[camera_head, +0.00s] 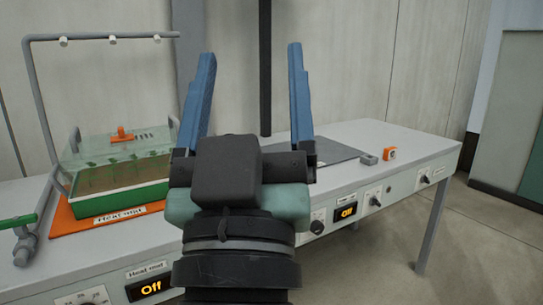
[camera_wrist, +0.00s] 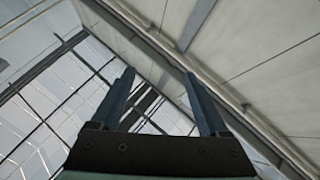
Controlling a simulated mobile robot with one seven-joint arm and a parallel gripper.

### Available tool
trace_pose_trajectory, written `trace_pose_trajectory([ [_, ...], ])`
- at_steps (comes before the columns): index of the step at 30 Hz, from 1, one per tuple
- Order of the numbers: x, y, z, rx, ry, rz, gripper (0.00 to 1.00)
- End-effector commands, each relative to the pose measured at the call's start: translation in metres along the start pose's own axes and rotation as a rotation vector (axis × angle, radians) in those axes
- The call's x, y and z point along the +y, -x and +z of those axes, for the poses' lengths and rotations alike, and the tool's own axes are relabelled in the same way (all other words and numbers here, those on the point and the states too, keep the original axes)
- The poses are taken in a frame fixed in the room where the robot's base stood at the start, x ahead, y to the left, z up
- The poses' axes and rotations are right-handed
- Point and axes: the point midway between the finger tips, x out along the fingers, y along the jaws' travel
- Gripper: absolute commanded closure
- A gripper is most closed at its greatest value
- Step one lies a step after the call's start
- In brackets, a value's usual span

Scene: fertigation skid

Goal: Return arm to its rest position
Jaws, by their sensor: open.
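My gripper (camera_head: 249,95) is raised in front of the bench in the head view, with its two blue fingers pointing up and spread wide apart. Nothing is between the fingers. In the wrist view my gripper (camera_wrist: 160,100) is also open and empty, with the ceiling and glazed framing beyond it. My dark wrist and arm fill the lower middle of the head view and hide part of the bench behind them.
The grey bench (camera_head: 400,137) holds a green seedling tray (camera_head: 120,198) under a clear lid on an orange heat mat (camera_head: 68,226) at left. A grey pipe frame (camera_head: 100,37) arches above it. A small orange item (camera_head: 389,154) sits at right. Floor is clear at far right.

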Motion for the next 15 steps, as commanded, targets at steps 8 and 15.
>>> trace_pose_trajectory([
  [8,0.033,-0.034,-0.105,0.101,-0.128,0.004,0.22],
  [15,0.039,-0.082,-0.158,0.099,-0.126,0.004,0.22],
])
